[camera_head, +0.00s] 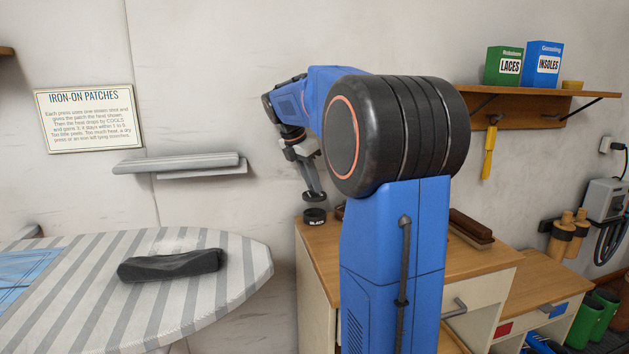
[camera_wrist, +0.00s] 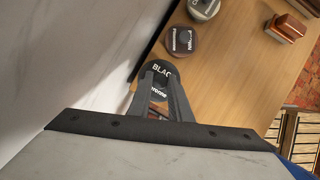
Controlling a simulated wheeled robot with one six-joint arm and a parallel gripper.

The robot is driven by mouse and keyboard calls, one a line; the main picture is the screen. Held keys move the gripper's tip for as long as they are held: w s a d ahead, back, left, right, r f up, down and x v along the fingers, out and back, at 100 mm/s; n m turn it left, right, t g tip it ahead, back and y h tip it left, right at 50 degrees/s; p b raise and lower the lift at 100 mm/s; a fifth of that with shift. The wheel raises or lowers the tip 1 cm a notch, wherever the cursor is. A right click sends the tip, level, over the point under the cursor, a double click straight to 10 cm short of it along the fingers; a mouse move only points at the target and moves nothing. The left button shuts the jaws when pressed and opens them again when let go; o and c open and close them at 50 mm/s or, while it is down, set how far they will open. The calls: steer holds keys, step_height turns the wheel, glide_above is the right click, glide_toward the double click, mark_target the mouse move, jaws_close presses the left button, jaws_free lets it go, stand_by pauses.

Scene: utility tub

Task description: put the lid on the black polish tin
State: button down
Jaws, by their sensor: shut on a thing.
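A small dark lid (camera_head: 314,196) hangs below the tips of my gripper (camera_head: 313,190), which is shut on it. In the wrist view the lid's dark round top (camera_wrist: 161,69) shows white lettering starting "BLAC", partly covered by the fingers of my gripper (camera_wrist: 163,82). The black polish tin (camera_head: 315,216) stands upright near the back left corner of the wooden cabinet top, directly below the lid in the head view. A small gap shows between lid and tin. In the wrist view I cannot make out the tin apart from the lid.
A brown-topped tin (camera_wrist: 182,41) and a greyish tin (camera_wrist: 203,9) stand near the lid. A brush (camera_head: 471,226) lies farther right on the cabinet top (camera_head: 320,243). The wall is close behind. A striped ironing board (camera_head: 215,300) with a dark cloth roll (camera_head: 172,265) is at left.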

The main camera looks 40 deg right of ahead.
mark_target(311, 195)
steer(key=shift+f, duration=2.75)
steer(key=shift+f, duration=0.15)
stand_by(0.4)
steer(key=c, duration=1.1)
jaws_free()
steer(key=shift+r, duration=3.5)
jaws_close()
